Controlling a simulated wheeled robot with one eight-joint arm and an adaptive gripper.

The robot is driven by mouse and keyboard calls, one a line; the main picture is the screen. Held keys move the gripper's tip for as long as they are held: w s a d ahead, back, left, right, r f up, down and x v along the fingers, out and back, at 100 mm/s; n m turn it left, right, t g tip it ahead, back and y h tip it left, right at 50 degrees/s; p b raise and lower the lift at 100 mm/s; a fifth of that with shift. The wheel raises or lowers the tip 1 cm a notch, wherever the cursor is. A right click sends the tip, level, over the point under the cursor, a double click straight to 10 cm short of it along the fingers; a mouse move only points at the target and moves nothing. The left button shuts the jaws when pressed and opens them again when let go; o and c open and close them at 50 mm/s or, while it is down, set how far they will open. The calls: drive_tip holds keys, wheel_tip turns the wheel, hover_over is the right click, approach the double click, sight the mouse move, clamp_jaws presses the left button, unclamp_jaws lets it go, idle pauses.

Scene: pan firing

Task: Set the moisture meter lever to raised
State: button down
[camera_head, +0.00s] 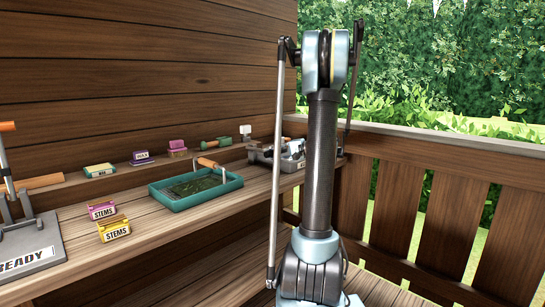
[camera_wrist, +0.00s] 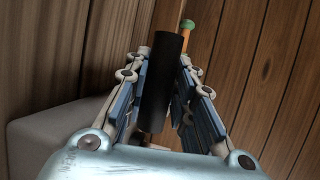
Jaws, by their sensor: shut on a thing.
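In the wrist view my gripper (camera_wrist: 160,95) is shut on a black cylindrical grip (camera_wrist: 163,80), with a finger on each side of it. The grip looks like a lever handle, but the part it joins is hidden. In the head view a grey metal device (camera_head: 290,160) stands at the far right end of the bench, partly behind my arm. I cannot tell whether it is the moisture meter, and my fingers cannot be made out there.
A green tray (camera_head: 163,201) with an orange handle sits mid-bench. STEMS boxes in pink (camera_head: 102,210) and yellow (camera_head: 113,229) stand left of it. A green-topped stick (camera_wrist: 187,30) rises beyond my gripper. A wooden railing (camera_head: 440,205) is on the right.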

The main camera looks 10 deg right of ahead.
drive_tip(key=shift+r, duration=0.25)
drive_tip(key=shift+a+r+g+h, duration=0.15)
drive_tip(key=shift+r+g+h, duration=0.3)
drive_tip(key=shift+r, duration=0.35)
drive_tip(key=w+a+r+m+g+h, duration=0.1)
drive_tip(key=w+a+r+g+h, duration=0.1)
drive_tip(key=r, duration=0.3)
drive_tip(key=w+a+r+m+g+h, duration=0.1)
drive_tip(key=w+a+r+g+h, duration=0.1)
drive_tip(key=r, duration=0.4)
drive_tip(key=shift+w+g+h, duration=0.55)
drive_tip(key=shift+w+g, duration=0.1)
drive_tip(key=shift+w, duration=0.3)
drive_tip(key=shift+a, duration=0.1)
drive_tip(key=c, duration=1.4)
unclamp_jaws()
drive_tip(key=shift+o, duration=0.2)
